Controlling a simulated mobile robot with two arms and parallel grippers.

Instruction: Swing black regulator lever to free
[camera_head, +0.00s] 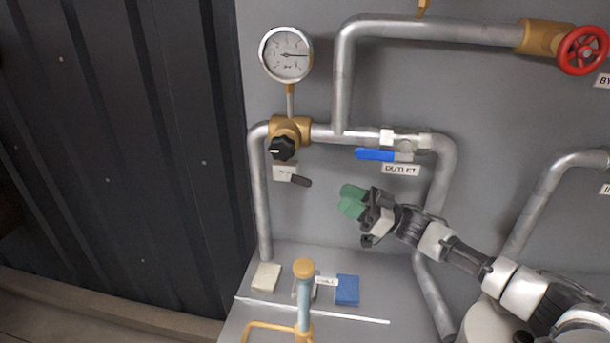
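My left gripper is out of view.
A pressure gauge (286,54) stands above the regulator. A blue lever (375,155) and OUTLET label (401,170) are above my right gripper. A red handwheel (583,50) is at the top right. A yellow-topped blue post (304,290) rises below. The panel between lever and gripper is clear.

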